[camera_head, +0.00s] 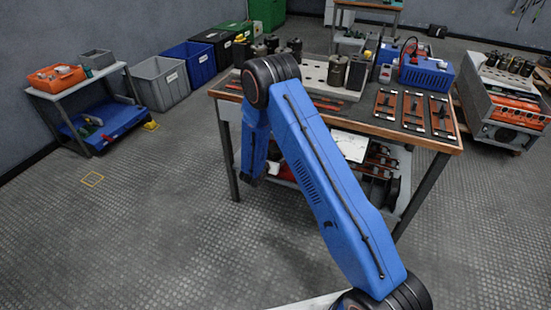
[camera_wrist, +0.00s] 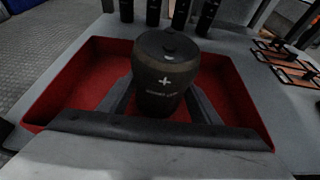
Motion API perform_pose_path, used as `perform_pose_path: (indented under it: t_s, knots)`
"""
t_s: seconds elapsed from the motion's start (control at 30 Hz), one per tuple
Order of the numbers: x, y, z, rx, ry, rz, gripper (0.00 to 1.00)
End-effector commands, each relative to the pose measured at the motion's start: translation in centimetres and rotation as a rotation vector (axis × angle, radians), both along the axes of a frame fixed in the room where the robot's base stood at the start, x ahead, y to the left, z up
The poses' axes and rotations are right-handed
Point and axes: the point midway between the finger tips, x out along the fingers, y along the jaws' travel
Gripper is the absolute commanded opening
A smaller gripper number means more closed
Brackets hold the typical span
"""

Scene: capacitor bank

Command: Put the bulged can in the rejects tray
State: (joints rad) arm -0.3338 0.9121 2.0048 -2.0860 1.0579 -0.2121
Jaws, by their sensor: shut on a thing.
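In the wrist view, a dark can (camera_wrist: 165,80) with a rounded, bulging body and a white plus mark stands upright between the fingers of my gripper (camera_wrist: 160,102). The fingers are shut on its two sides. The can is over the inside of a red tray (camera_wrist: 262,112), which shows around it on the left and right. I cannot tell whether the can's base touches the tray floor, since its lower end is hidden.
Several dark cans (camera_wrist: 180,14) stand behind the tray in the wrist view. The workbench (camera_head: 432,139) also carries a blue box (camera_head: 427,73) and flat orange-and-black parts (camera_head: 413,112). Floor left of the bench (camera_head: 150,200) is clear.

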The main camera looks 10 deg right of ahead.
Motion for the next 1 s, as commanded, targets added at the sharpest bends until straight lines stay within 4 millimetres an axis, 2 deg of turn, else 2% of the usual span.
perform_pose_path:
  t_s: [1.0]
  knots:
    - [0.0,0.0,-1.0,0.0,-0.001,0.0,0.18]
